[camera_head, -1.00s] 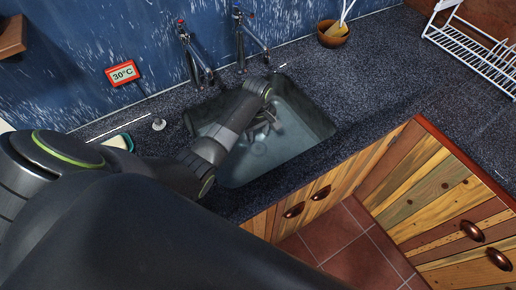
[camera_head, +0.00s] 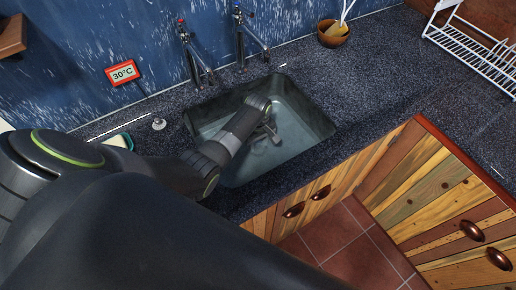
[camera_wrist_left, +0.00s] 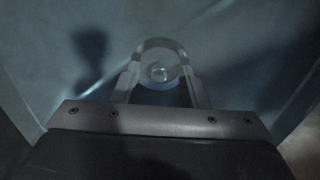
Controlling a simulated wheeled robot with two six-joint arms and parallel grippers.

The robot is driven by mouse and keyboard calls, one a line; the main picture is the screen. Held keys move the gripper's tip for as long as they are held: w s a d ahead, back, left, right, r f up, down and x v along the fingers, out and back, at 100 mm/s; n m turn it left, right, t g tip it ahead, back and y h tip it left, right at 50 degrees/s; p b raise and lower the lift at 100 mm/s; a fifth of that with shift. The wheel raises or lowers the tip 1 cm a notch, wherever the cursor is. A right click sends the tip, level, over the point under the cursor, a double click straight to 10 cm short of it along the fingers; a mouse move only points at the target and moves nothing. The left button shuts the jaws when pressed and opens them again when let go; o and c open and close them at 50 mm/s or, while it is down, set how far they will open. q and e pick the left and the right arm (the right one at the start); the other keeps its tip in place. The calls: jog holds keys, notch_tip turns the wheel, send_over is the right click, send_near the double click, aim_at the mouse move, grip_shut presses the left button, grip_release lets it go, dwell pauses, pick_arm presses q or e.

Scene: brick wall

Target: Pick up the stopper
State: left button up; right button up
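A round pale disc with a small shiny knob at its middle, which looks like the stopper (camera_wrist_left: 160,73), shows in the left wrist view at the sink bottom. My left gripper (camera_wrist_left: 160,82) is open, with one finger on either side of the disc. I cannot tell whether the fingers touch it. My right gripper is not in view.
Two taps (camera_head: 197,62) stand behind the sink. A small silver knob-like piece (camera_head: 159,124) and a sponge (camera_head: 120,141) are on the counter to the left. A wooden bowl (camera_head: 333,39) and a white dish rack (camera_head: 480,52) stand right.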

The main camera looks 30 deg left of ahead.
pick_arm(q)
grip_shut()
